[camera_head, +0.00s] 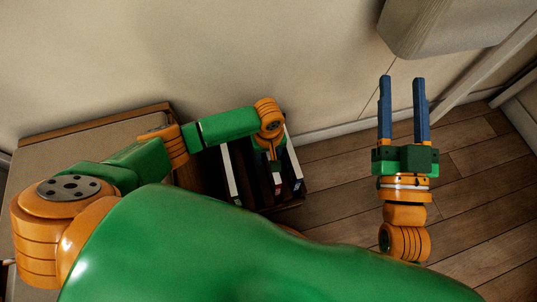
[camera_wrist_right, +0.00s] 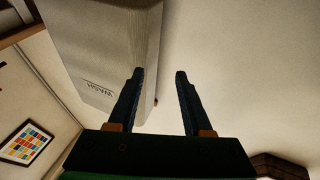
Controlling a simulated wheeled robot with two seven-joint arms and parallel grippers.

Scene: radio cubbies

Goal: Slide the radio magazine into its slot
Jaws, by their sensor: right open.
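A dark cubby unit (camera_head: 290,204) stands low beside the left furniture, largely covered by my left arm. Upright pale and dark items show in it, one with a long white edge (camera_head: 231,172); several may be magazines or dividers. I cannot tell which one is the radio magazine, nor which slot is its own. My left gripper (camera_head: 276,178) points down among these items; its fingertips are too small and hidden to tell open from shut. My right gripper (camera_head: 402,79) is open and empty, away to the right of the cubby; its spread fingers also show in the right wrist view (camera_wrist_right: 160,74).
A pale box-like hamper (camera_head: 440,25) stands at the upper right, beyond the right fingers; it bears dark lettering in the right wrist view (camera_wrist_right: 85,60). A wooden-edged furniture top (camera_head: 70,150) is at the left. Bare plank floor (camera_head: 340,180) lies between cubby and right gripper.

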